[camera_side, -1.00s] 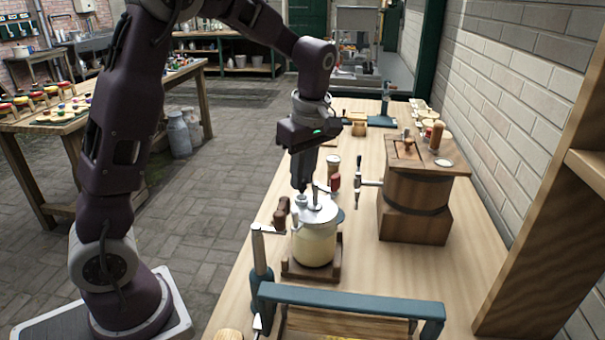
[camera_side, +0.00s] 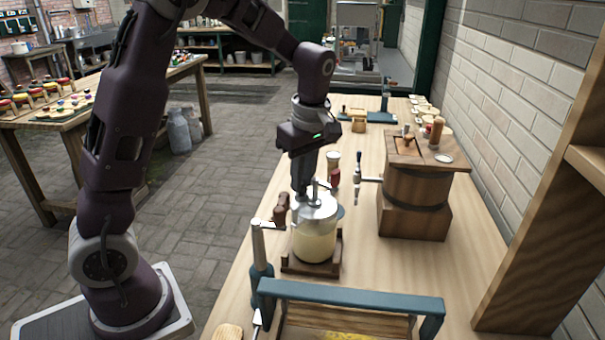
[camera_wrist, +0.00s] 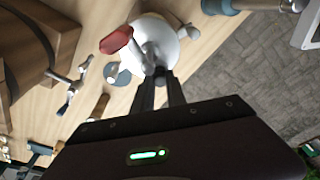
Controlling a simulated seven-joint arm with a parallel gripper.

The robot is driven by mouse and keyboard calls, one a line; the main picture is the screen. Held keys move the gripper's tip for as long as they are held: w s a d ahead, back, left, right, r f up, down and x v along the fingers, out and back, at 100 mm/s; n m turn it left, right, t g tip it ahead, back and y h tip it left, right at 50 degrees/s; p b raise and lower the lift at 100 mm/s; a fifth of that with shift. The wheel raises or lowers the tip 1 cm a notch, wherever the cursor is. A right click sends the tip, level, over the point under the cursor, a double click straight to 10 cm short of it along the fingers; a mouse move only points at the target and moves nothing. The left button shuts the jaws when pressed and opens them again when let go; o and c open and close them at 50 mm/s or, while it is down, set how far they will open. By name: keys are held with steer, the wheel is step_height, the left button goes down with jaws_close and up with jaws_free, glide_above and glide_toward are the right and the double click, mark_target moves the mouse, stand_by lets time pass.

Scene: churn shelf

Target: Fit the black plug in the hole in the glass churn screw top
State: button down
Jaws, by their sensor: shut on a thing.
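The glass churn (camera_side: 314,243) stands upright on a wooden base (camera_side: 293,267), with pale contents and a grey metal screw top (camera_side: 322,208). A thin upright rod stands on the top. My gripper (camera_side: 300,195) points down over the left part of the screw top and is shut. Its fingertips are at or very near the lid; I cannot tell whether they touch it. In the wrist view, the fingers (camera_wrist: 161,76) meet at the edge of the pale screw top (camera_wrist: 168,50).
A dark handle (camera_side: 281,208) sits just left of the churn. A blue-framed press (camera_side: 350,300) is in front. Bench between press and barrel is clear.

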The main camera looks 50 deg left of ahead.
steer(key=shift+f, duration=0.45)
steer(key=shift+r, duration=0.1)
steer(key=c, duration=1.3)
jaws_free()
steer(key=c, duration=0.3)
steer(key=shift+c, duration=0.2)
step_height(320, 180, up, 7)
steer(key=d, duration=0.1)
